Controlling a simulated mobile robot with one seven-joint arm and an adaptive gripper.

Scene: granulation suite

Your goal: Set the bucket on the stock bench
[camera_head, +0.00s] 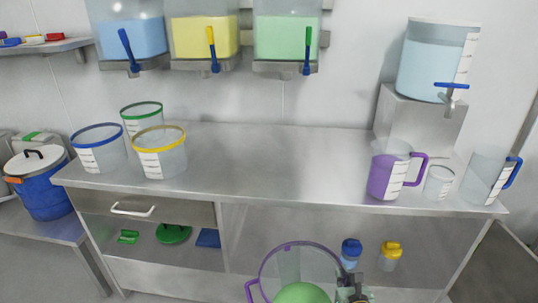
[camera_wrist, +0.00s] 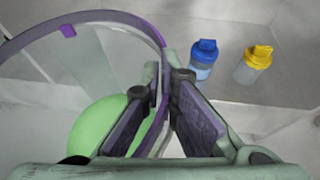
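A clear bucket with a purple rim (camera_head: 318,246) and a purple side handle is at the bottom centre of the head view, in front of the steel bench (camera_head: 262,160). A round green area, seemingly its contents, shows inside. My gripper (camera_head: 352,287) is at the bucket's right side. In the wrist view the bucket's rim (camera_wrist: 125,17) runs down between the two fingers of my gripper (camera_wrist: 166,95), which are closed on its wall. The bucket's lower part is cut off by the frame. A lower side bench (camera_head: 40,228) stands at the left; which bench is the stock bench is unclear.
Blue-rimmed (camera_head: 98,150), green-rimmed (camera_head: 142,117) and yellow-rimmed (camera_head: 160,152) buckets stand on the bench's left. A purple-filled jug (camera_head: 388,172), small beaker (camera_head: 438,184) and blue-handled jug (camera_head: 484,178) stand right. A blue drum (camera_head: 40,188) occupies the side bench. The steel bench's middle is clear.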

